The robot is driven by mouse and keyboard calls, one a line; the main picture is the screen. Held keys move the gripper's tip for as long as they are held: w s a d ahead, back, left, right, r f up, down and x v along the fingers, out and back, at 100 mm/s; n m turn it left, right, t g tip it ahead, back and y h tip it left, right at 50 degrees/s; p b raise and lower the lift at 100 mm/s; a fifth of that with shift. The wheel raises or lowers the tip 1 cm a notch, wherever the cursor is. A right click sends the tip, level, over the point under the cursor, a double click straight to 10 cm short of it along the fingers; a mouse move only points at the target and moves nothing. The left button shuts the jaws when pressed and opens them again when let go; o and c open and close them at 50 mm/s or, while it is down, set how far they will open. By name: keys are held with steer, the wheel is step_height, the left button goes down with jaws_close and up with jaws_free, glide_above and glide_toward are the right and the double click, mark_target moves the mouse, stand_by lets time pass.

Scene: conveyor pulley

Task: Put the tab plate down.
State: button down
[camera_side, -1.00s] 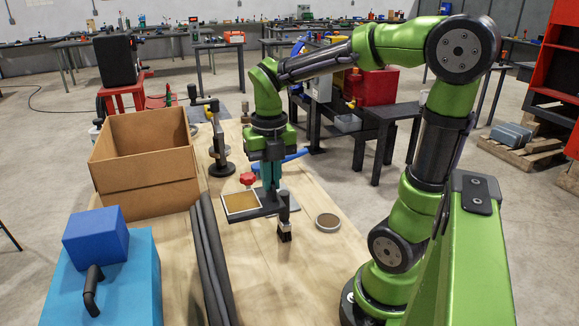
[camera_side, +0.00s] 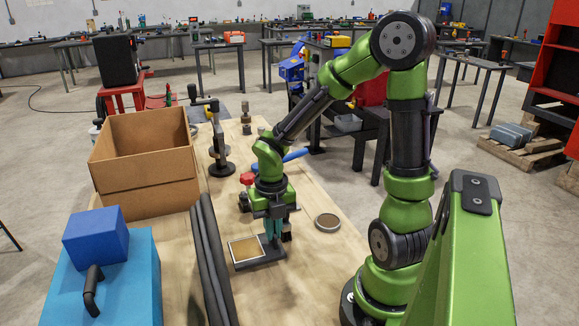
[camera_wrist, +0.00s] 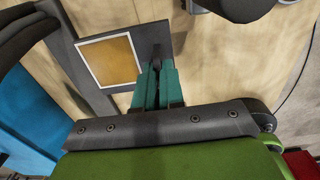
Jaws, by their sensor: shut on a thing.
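The tab plate (camera_side: 246,262) is a dark flat plate bearing a pale-rimmed tan square. In the side view it is roughly level, low over the wooden table, left of my gripper's fingers. I cannot tell whether its underside touches the wood. My gripper (camera_side: 272,236) points down with its teal fingers shut on the dark end of the plate. In the wrist view the plate's tan square (camera_wrist: 110,61) lies up and left of the fingertips (camera_wrist: 155,72). The exact contact is partly hidden by the fingers.
A round shallow dish (camera_side: 328,222) lies to the right. Long dark bars (camera_side: 209,262) run along the left, near a cardboard box (camera_side: 146,190) and blue case (camera_side: 112,285). The table in front is clear.

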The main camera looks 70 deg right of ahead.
mark_target(256, 243)
steer(key=shift+f, duration=1.85)
steer(key=shift+f, duration=0.1)
steer(key=c, duration=1.7)
jaws_free()
steer(key=shift+f, duration=0.1)
steer(key=o, duration=0.5)
steer(key=shift+c, duration=0.2)
